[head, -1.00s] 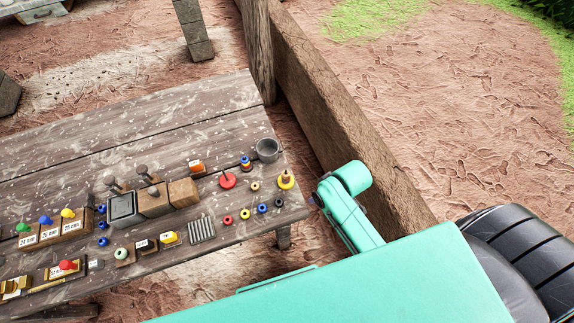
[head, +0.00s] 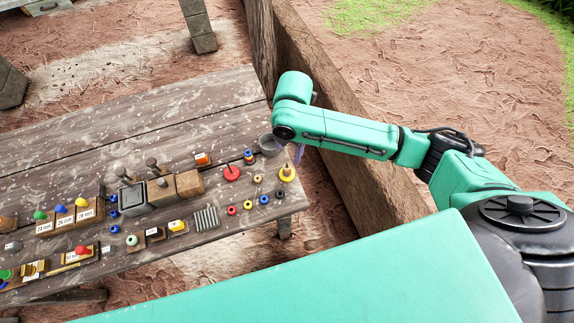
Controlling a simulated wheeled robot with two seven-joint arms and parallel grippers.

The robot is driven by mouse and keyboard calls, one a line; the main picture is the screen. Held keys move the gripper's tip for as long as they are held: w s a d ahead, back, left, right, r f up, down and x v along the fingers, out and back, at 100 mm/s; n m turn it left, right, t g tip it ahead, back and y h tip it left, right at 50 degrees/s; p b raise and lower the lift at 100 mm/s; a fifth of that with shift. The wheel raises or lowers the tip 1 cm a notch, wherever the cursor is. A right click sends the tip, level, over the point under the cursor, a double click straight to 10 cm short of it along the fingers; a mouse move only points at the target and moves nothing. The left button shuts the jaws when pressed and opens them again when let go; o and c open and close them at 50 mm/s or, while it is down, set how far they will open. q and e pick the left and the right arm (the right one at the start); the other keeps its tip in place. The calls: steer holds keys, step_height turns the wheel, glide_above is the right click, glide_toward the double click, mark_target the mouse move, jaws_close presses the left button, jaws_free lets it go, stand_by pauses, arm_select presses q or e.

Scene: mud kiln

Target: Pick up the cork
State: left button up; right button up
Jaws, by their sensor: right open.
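No cork can be made out for certain among the small items on the wooden table (head: 130,120). A tan ring-like piece (head: 257,179) lies near the table's right end, but I cannot tell whether it is cork. My right gripper (head: 298,153) is open, just beyond the table's right end, beside a grey cup (head: 270,146). Its fingers are small and partly hidden by the arm. I see nothing between them. My left gripper is not in view.
A red disc (head: 232,174) and a yellow peg base (head: 287,174) stand near the cup. Wooden blocks (head: 189,184) and several labelled holders with coloured knobs stand farther left. A thick wooden beam (head: 335,105) runs behind my right arm. The table's back is mostly clear.

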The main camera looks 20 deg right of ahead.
mark_target(287, 164)
steer(key=f+p, duration=0.1)
steer(key=f, duration=0.3)
steer(key=f+p, duration=0.1)
steer(key=f, duration=0.4)
steer(key=shift+w+a, duration=0.1)
steer(key=shift+w, duration=0.1)
steer(key=shift+f, duration=0.2)
jaws_close()
